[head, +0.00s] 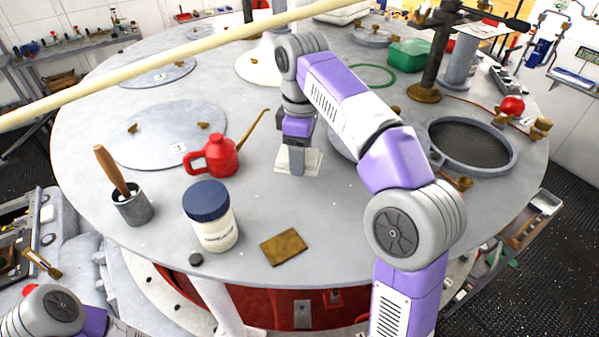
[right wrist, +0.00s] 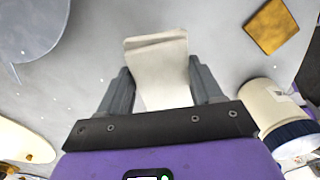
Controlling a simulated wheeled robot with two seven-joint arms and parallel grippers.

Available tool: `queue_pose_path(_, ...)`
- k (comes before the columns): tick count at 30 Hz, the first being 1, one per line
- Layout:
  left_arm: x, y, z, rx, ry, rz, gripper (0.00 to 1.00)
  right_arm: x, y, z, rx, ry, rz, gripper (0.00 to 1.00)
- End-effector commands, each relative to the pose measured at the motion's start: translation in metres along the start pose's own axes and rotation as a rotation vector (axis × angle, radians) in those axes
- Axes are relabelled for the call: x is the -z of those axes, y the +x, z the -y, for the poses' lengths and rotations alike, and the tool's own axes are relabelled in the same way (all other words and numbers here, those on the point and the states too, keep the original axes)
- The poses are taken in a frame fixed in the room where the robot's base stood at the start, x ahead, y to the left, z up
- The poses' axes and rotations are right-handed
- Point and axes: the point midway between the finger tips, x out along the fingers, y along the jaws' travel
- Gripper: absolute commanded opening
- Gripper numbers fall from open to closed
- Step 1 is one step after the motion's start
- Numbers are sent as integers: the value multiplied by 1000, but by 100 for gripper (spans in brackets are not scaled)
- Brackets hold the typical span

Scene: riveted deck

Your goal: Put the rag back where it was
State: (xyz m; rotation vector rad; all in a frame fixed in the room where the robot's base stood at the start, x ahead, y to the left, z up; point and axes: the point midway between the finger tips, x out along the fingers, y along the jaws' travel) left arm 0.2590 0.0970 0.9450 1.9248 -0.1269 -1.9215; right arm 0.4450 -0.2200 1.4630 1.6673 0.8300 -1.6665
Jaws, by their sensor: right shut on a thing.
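The rag (head: 312,160) is a pale off-white cloth at the middle of the round grey deck. My right gripper (head: 297,166) points down at it and is shut on it. In the right wrist view the rag (right wrist: 158,62) shows between the two fingers of the right gripper (right wrist: 161,88) and extends past their tips. I cannot tell whether the rag's lower edge touches the deck. Part of my left arm shows at the bottom left of the head view, but its gripper is not visible.
A red oil can (head: 214,157) stands left of the rag. A blue-lidded jar (head: 211,218), a brown sponge-like pad (head: 284,247) and a grey cup with a wooden handle (head: 132,207) are nearer the front edge. A round mesh opening (head: 470,143) lies right.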

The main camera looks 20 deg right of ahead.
Motion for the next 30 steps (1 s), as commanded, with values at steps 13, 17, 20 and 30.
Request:
queue_pose_path(13, 1, 14, 5, 0, 0, -1, 43, 0, 53, 0, 0, 0, -1, 36)
queue_pose_path(17, 1, 14, 5, 0, 0, -1, 43, 0, 55, 0, -1, 1, -2, 36)
queue_pose_path(20, 1, 13, 5, 0, 0, -1, 43, 0, 54, 0, -1, 1, -2, 36)
queue_pose_path(30, 1, 14, 5, 0, 0, -1, 43, 0, 57, 0, -1, 1, -2, 91)
